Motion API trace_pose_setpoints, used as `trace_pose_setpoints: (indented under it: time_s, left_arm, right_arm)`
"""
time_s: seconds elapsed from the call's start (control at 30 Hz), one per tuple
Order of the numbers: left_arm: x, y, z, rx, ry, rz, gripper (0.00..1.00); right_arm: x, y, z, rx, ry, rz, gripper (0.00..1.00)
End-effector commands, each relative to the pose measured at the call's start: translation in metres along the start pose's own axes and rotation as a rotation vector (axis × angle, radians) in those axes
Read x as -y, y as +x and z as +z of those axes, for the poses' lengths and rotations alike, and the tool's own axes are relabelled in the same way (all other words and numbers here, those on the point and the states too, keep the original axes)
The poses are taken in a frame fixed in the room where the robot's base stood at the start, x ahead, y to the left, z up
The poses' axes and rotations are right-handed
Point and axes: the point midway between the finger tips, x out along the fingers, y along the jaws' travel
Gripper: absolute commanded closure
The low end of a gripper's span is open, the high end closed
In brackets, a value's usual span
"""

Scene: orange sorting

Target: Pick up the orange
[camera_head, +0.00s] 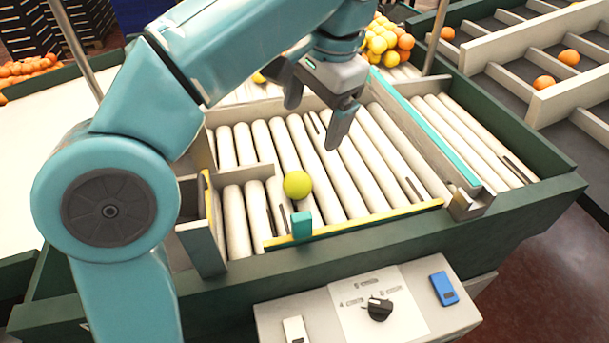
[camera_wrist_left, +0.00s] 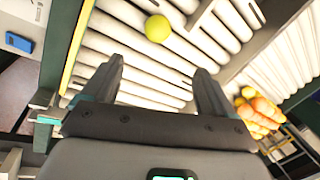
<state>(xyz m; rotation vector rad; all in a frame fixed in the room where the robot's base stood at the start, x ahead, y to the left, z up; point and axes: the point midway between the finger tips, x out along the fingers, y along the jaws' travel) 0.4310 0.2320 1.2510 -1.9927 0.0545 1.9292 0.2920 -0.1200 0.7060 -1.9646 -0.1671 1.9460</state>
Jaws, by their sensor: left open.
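One yellow-green round fruit (camera_head: 297,184) lies on the white rollers (camera_head: 385,170) near the front edge of the conveyor. It also shows at the top of the left wrist view (camera_wrist_left: 158,28), beyond my fingertips and between their lines. My left gripper (camera_head: 312,120) is open and empty above the rollers, behind and above the fruit in the head view. In the left wrist view its two fingers (camera_wrist_left: 158,82) stand wide apart with only rollers between them. My right gripper is in neither view.
A pile of orange and yellow fruit (camera_head: 388,40) lies at the back of the conveyor. Low walls and a yellow front rail (camera_head: 350,224) border the rollers. A teal block (camera_head: 301,225) stands at the rail near the fruit. A control box with a dial (camera_head: 378,307) sits in front.

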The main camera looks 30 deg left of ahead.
Motion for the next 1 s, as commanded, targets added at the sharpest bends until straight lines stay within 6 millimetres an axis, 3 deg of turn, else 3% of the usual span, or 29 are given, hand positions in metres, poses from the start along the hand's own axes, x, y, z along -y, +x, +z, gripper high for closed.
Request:
trace_pose_setpoints:
  time_s: [0.4, 0.73, 1.0]
  left_arm:
    - [-0.002, 0.086, 0.007, 0.004, -0.001, 0.0, 0.13]
    - [-0.002, 0.119, 0.004, 0.003, -0.001, 0.0, 0.13]
    - [-0.004, 0.159, 0.002, 0.002, -0.001, 0.0, 0.13]
  right_arm:
    - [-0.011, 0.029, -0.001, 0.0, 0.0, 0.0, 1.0]
    - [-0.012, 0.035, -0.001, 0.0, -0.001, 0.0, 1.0]
    - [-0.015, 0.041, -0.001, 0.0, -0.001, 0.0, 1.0]
